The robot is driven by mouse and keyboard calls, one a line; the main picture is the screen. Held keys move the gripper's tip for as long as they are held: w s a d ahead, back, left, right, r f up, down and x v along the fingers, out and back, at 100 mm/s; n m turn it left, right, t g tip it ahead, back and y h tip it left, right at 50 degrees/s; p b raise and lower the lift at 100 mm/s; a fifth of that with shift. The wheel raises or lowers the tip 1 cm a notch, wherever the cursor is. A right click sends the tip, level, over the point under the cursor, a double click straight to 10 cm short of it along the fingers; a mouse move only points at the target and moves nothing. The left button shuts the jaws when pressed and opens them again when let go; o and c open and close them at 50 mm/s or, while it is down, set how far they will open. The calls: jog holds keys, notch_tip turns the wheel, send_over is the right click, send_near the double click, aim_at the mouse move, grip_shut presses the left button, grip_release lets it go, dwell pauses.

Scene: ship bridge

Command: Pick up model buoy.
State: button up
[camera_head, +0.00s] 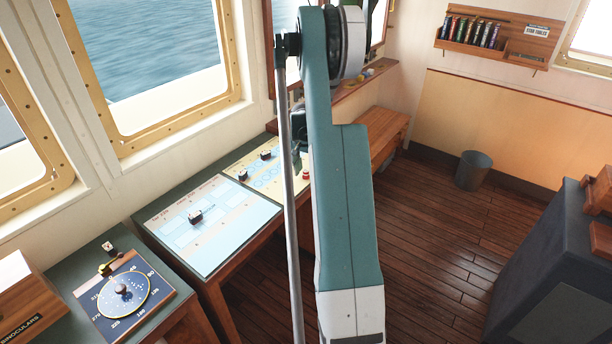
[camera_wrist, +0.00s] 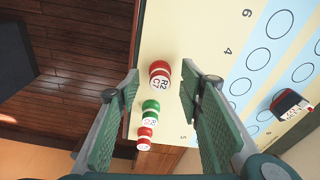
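Three small model buoys stand in a line in the wrist view: a red and white one marked R2 C7 (camera_wrist: 159,74), a green and white one (camera_wrist: 151,112), and a smaller-looking red and white one (camera_wrist: 145,138). They are on a pale chart board (camera_wrist: 160,30), near its edge. My gripper (camera_wrist: 160,73) is open, with its green-padded fingers on either side of the line and the R2 C7 buoy between the tips. I cannot tell any contact. In the head view, my arm hides most of the buoys; a small red one (camera_head: 306,174) shows beside it.
A dark block with a white label (camera_wrist: 291,105) lies on the chart at the right of the wrist view. In the head view, a blue chart board (camera_head: 230,230) and a compass-rose board (camera_head: 110,312) lie to the left. A bin (camera_head: 473,171) stands on the open wooden floor.

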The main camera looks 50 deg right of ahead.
jog(key=shift+f, duration=0.65)
jog(key=c, duration=0.8)
